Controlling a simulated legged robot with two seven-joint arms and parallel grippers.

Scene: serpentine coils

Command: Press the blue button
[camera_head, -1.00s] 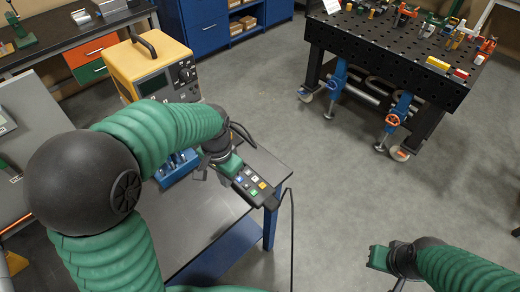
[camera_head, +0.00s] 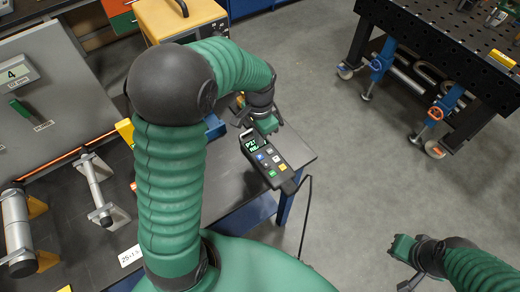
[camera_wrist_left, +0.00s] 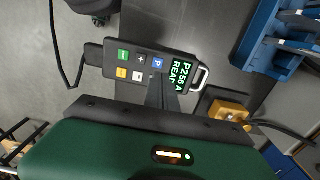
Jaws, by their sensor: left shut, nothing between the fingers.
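The black control pendant (camera_head: 266,160) lies on the grey bench top, its lit green display towards my left gripper. Its blue button (camera_head: 261,157) sits just below the display, beside white, green and yellow buttons. In the left wrist view the blue button (camera_wrist_left: 158,62), marked P, is clear beside the display (camera_wrist_left: 181,72). My left gripper (camera_head: 266,126) is at the pendant's display end in the head view. Its shut, empty fingertips (camera_wrist_left: 153,88) show beside the pendant near the blue button; contact cannot be told. My right gripper (camera_head: 403,248) is over the floor, its jaws unclear.
A black cable (camera_head: 306,205) hangs from the pendant over the bench edge. A yellow machine (camera_head: 180,17) stands behind my left arm. Metal fixtures (camera_head: 97,190) stand at the left. A black perforated table (camera_head: 430,50) is at the upper right. Open floor lies between.

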